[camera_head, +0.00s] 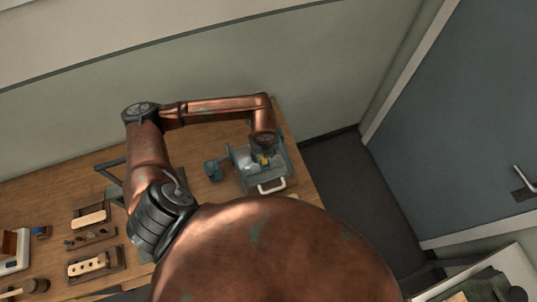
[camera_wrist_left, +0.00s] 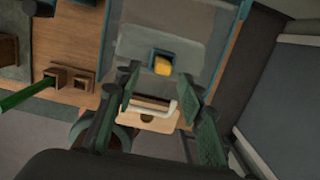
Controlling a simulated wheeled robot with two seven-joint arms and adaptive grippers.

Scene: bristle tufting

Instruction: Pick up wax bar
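The wax bar looks to be the small yellow block (camera_wrist_left: 163,66), which sits in a small blue square holder (camera_wrist_left: 152,52) in the left wrist view. In the head view only a bit of yellow (camera_head: 264,160) shows under my left wrist. My left gripper (camera_wrist_left: 161,84) is open, its two green fingers spread wide with nothing between them. It points down over the blue-grey tray (camera_head: 246,177), and the yellow block appears just beyond its fingertips. I cannot tell the exact height gap. My right gripper is in neither view.
A white handle (camera_head: 271,186) is at the tray's near side. A small blue device (camera_head: 213,170) stands left of the tray. Wooden trays with brush blocks (camera_head: 88,265) and a mallet (camera_head: 33,286) lie farther left on the table. The table's right edge is close to the tray.

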